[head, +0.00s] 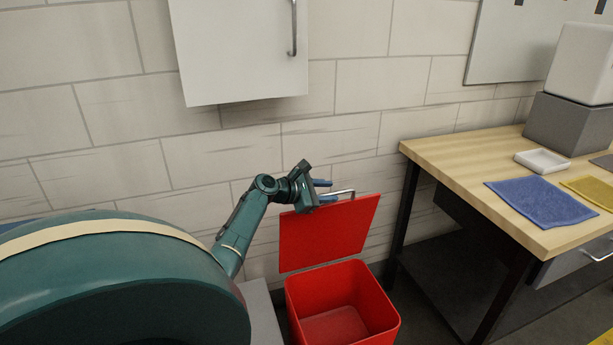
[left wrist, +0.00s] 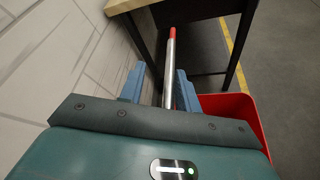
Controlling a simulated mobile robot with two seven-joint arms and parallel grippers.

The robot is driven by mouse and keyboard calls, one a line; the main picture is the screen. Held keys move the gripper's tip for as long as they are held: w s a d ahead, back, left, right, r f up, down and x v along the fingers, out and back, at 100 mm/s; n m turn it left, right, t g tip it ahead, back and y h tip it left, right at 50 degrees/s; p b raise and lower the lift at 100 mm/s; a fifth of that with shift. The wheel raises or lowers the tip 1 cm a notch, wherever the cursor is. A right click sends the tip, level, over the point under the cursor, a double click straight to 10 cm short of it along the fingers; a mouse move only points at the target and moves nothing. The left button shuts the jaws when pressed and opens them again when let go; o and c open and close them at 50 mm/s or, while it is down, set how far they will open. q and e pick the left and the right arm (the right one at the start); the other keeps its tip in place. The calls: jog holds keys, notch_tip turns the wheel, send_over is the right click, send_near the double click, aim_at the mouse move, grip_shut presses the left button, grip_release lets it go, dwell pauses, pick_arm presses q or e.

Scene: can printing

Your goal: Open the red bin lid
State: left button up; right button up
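The red bin (head: 385,318) stands on the floor by the wall, and I see into its empty inside. Its red lid (head: 330,232) is swung up, standing close to upright at the wall side. A metal handle (head: 343,192) runs along the lid's top edge. My left gripper (head: 323,190) is at the left end of this handle. In the left wrist view the handle (left wrist: 169,70) lies between two blue fingers, which stand apart with a gap on the left side. Part of the bin (left wrist: 250,117) shows at right there. My right gripper is not in view.
A wooden-topped table (head: 450,165) stands right of the bin, holding a blue cloth (head: 541,202), a yellow cloth (head: 590,190) and a white tray (head: 542,161). A white wall cabinet (head: 240,50) hangs above my left arm. The wall is close behind the lid.

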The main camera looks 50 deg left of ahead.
pick_arm(q)
jog(key=v, duration=1.1)
jog(key=shift+s, duration=0.3)
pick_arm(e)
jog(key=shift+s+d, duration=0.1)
pick_arm(q)
jog(key=shift+a+r, duration=0.1)
jog(key=shift+r, duration=0.05)
